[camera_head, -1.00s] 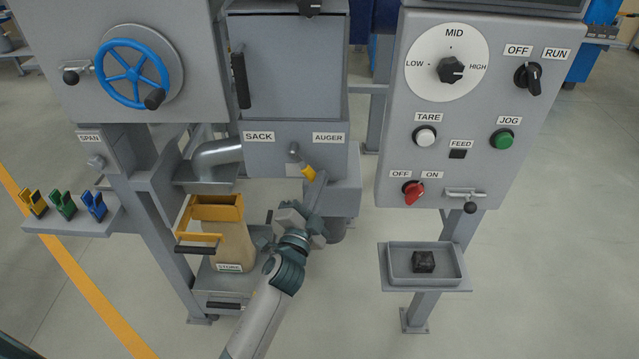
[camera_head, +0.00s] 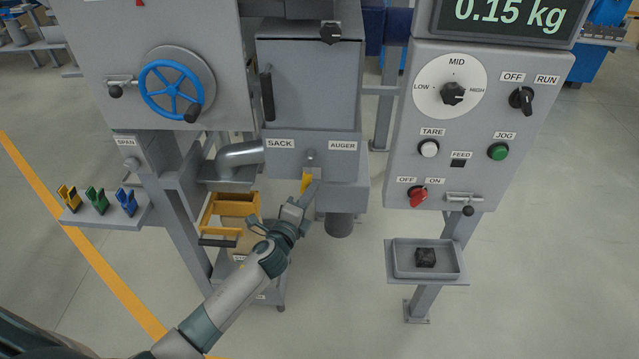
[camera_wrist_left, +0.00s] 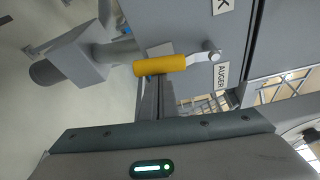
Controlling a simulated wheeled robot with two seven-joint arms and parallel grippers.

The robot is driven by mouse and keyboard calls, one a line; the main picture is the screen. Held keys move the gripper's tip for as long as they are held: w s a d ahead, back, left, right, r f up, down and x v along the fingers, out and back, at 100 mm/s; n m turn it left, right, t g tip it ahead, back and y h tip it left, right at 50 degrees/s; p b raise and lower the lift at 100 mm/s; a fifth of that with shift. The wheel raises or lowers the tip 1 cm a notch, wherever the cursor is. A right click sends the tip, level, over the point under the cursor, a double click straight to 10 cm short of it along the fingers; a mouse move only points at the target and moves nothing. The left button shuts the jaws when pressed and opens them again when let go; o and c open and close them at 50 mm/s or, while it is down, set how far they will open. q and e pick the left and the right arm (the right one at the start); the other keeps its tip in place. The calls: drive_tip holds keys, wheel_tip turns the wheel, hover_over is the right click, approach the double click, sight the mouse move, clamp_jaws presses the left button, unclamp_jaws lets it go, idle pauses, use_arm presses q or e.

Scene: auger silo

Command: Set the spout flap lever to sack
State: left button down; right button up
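The spout flap lever has a yellow handle (camera_head: 306,183) and a grey pivot (camera_head: 309,156), set between the SACK label (camera_head: 280,144) and the AUGER label (camera_head: 342,146). The handle hangs nearly straight down, tilted slightly left. My left gripper (camera_head: 313,191) is at the handle's right, AUGER side. In the left wrist view, the yellow handle (camera_wrist_left: 160,65) lies across the tips of my left gripper (camera_wrist_left: 157,88); its fingers look closed together, against the handle rather than around it. Whether they touch it is hard to see. My right gripper is out of view.
A grey spout pipe (camera_head: 240,154) is left of the lever, above a yellow-framed sack holder (camera_head: 232,205). A control panel (camera_head: 470,180) stands at right, with a tray (camera_head: 398,262) below. A blue handwheel (camera_head: 171,90) is at upper left. Open floor lies in front.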

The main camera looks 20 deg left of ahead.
use_arm(q)
drive_tip(key=shift+s+a+p, duration=0.15)
drive_tip(key=shift+a, duration=0.4)
drive_tip(key=shift+s+a+p, duration=0.15)
drive_tip(key=shift+a, duration=0.35)
drive_tip(key=shift+s+a+r, duration=0.1)
drive_tip(key=shift+a+r, duration=0.1)
drive_tip(key=shift+a, duration=0.25)
drive_tip(key=shift+s+a+r, duration=0.1)
drive_tip(key=shift+a+r, duration=0.1)
drive_tip(key=shift+a, duration=0.25)
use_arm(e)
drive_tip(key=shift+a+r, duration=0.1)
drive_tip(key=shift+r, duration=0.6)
use_arm(q)
drive_tip(key=shift+a, duration=0.15)
drive_tip(key=shift+w, duration=0.1)
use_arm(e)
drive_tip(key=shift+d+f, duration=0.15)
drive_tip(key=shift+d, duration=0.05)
